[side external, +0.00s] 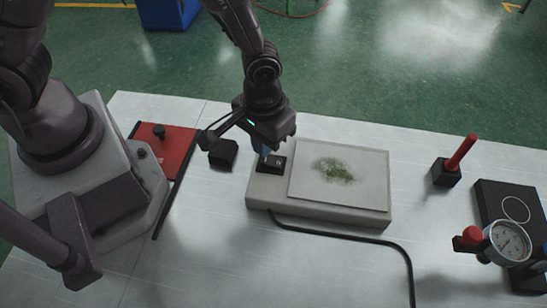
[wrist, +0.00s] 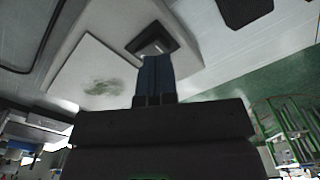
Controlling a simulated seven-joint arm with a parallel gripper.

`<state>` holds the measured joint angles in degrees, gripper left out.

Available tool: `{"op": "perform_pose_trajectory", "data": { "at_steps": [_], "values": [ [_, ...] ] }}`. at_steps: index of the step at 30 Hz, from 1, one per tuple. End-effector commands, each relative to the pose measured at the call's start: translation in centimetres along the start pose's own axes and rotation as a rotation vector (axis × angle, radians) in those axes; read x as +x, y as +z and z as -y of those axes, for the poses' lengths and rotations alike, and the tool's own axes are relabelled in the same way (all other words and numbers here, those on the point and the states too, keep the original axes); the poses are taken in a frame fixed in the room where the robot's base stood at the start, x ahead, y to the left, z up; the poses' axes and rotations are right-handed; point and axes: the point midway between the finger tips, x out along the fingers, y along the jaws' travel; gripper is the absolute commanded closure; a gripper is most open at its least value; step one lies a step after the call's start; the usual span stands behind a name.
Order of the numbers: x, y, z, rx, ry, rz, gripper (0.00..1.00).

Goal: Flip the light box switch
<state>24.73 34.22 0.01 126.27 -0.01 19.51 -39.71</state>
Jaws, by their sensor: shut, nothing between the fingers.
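The light box (side external: 258,190) is a low grey box on the white table. Its pale top panel (side external: 310,191) carries a greenish speckled patch. The black rocker switch (side external: 277,163) sits at its left end. My gripper (side external: 265,152) points down just above the switch, its fingers shut and empty. In the wrist view the blue-grey fingers (wrist: 154,75) are together, with their tips at the near edge of the switch (wrist: 150,42). I cannot tell whether they touch it. The light box panel (wrist: 85,85) also shows there, unlit.
A small black block (side external: 222,153) stands left of the light box, near a red plate (side external: 165,150). A black cable (side external: 340,234) runs along the front. A red-handled lever (side external: 458,158) and a dial gauge (side external: 509,243) stand at the right.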

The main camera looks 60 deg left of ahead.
Motion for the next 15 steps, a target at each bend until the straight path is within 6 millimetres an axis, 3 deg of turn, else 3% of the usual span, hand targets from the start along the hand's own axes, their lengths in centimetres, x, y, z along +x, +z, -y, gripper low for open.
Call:
{"op": "perform_pose_trajectory", "data": {
  "at_steps": [15],
  "values": [
    [0.39, 0.0, -0.01, 0.0, 0.0, 0.0, 1.0]
  ]
}}
